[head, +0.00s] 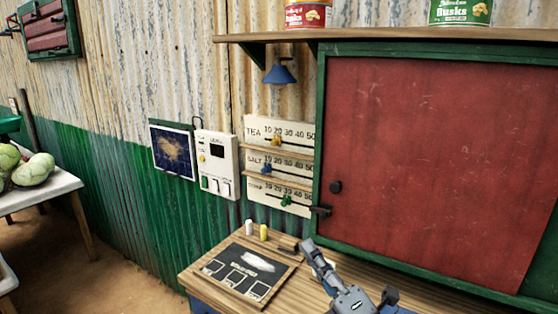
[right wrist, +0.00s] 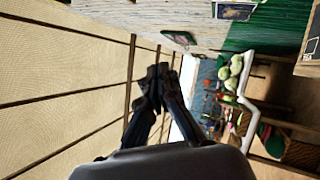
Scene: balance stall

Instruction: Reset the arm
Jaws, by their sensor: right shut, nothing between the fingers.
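My right gripper (head: 308,247) reaches up from the bottom edge of the head view, over the wooden counter (head: 215,262). Its grey fingers point up and to the left. In the right wrist view the dark fingers of the right gripper (right wrist: 158,84) are together with nothing between them. That view is turned on its side, with the roof at left and a table of green produce at right. My left gripper is not in view.
A chalkboard (head: 229,282) lies on the counter, with a white piece (head: 249,227) and a yellow piece (head: 264,232) behind it. A red, green-framed shutter (head: 430,160) stands close behind my right arm. A shelf (head: 400,36) with tins runs above. A produce table (head: 50,190) stands at left.

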